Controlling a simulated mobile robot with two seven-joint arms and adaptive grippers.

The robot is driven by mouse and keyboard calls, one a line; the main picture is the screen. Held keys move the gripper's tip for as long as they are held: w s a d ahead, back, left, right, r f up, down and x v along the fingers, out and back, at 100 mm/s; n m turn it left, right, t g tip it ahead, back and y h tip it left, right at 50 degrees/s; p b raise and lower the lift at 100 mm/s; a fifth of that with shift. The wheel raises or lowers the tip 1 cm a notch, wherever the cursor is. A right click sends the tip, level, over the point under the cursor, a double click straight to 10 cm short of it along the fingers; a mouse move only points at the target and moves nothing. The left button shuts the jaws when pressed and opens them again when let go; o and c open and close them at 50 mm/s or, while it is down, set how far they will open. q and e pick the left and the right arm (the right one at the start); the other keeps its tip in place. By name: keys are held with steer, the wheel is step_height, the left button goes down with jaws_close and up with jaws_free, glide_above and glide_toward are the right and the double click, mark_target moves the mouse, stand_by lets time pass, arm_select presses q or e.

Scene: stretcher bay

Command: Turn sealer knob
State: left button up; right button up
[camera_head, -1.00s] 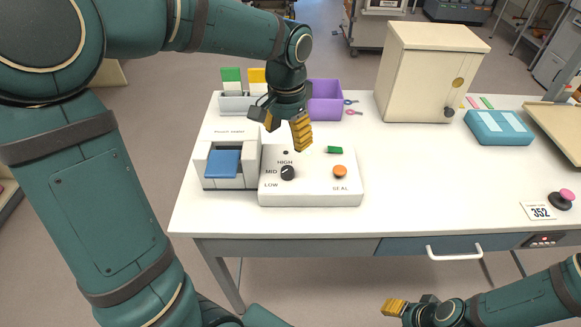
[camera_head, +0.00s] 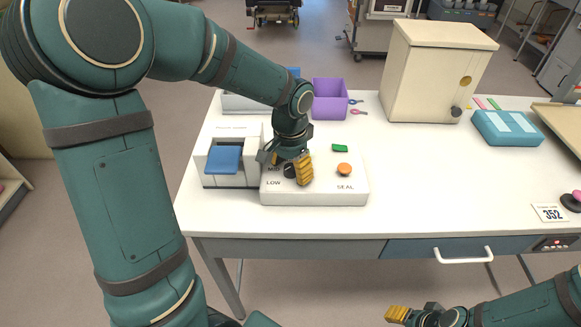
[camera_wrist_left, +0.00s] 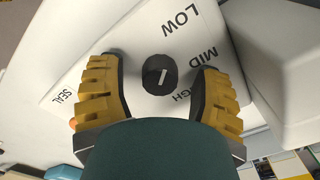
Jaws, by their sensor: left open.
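The sealer panel (camera_head: 330,184) is a white box on the table, marked LOW, MID and SEAL in the head view. Its black knob (camera_head: 289,170) is partly covered there by my left gripper (camera_head: 291,172), which is over it. In the left wrist view the knob (camera_wrist_left: 160,75) has a short white line and sits between the two yellow fingers, with a gap on each side. LOW, MID and part of HIGH show beside it. My left gripper is open and holds nothing. My right gripper (camera_head: 396,313) is low at the front, apart from the table; its opening is unclear.
An orange SEAL button (camera_head: 344,169) and a green part (camera_head: 340,148) are on the panel. A white unit with a blue flap (camera_head: 224,159) stands just left. A purple bin (camera_head: 330,99) and cream cabinet (camera_head: 432,75) are behind. The table right of the panel is clear.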

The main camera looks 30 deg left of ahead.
arm_select(q)
jaws_close()
steer(key=shift+m, duration=0.4)
steer(key=m+p, duration=0.2)
steer(key=shift+r+m, duration=0.1)
steer(key=shift+m, duration=0.3)
steer(key=m+p, duration=0.3)
steer(key=m, duration=0.1)
steer(key=shift+m+p, duration=1.15)
steer(key=shift+m, duration=0.95)
